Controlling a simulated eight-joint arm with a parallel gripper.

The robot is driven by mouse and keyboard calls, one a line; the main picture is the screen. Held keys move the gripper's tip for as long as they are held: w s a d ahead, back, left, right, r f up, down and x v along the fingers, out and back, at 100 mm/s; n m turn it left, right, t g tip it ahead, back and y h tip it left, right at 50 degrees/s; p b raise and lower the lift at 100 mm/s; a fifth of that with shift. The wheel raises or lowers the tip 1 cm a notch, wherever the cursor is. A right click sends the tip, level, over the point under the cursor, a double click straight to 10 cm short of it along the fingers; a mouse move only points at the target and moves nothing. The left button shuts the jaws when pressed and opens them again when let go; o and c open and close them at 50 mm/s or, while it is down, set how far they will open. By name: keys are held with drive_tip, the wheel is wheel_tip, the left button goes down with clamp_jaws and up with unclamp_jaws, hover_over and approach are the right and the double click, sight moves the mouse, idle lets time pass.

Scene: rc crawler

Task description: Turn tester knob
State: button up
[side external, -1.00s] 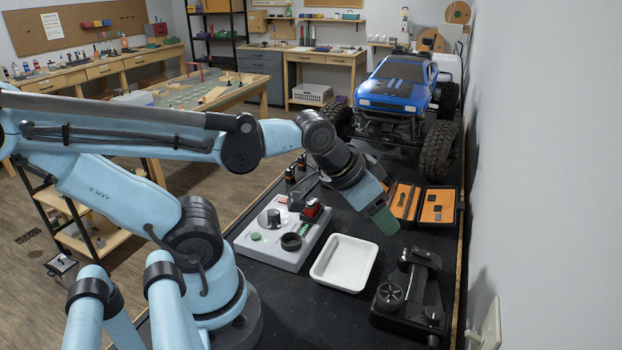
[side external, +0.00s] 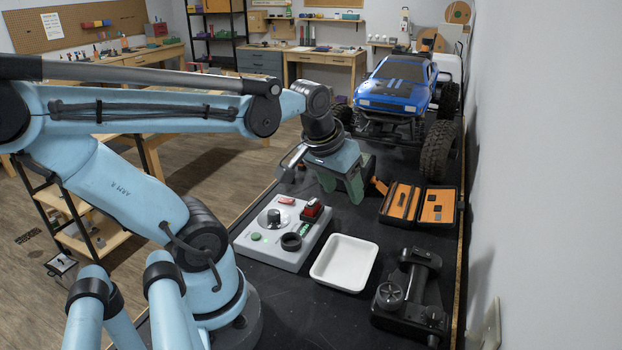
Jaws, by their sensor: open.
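The tester is a flat grey box (side external: 262,258) on the black bench top, left of the white tray. A dark knob (side external: 273,216) stands on a white dial plate on its upper face. The face also has a green button (side external: 256,237), a black ring-shaped part (side external: 291,241), a small green display (side external: 303,229) and a red block in a dark holder (side external: 312,208). My gripper (side external: 345,190) is open, with green-grey fingers pointing down. It is above the bench, behind and right of the tester, apart from the knob. I see nothing between its fingers.
A white tray (side external: 318,272) is right of the tester. A black device (side external: 411,300) stands at the front right. An open case with orange lining (side external: 437,208) lies near the wall. A blue crawler truck (side external: 395,95) stands behind my gripper.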

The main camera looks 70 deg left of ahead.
drive_tip(key=s+a+n+g, duration=0.2)
drive_tip(key=s+a+n, duration=0.2)
drive_tip(key=a, duration=0.2)
drive_tip(key=n+g+h, duration=0.1)
drive_tip(key=n+g, duration=0.1)
drive_tip(key=n, duration=0.4)
approach(274, 212)
drive_tip(key=shift+w+a+f, duration=0.1)
drive_tip(key=shift+f, duration=2)
drive_tip(key=shift+a+f, duration=0.1)
drive_tip(key=shift+f, duration=2.05)
clamp_jaws()
drive_tip(key=shift+m, duration=2)
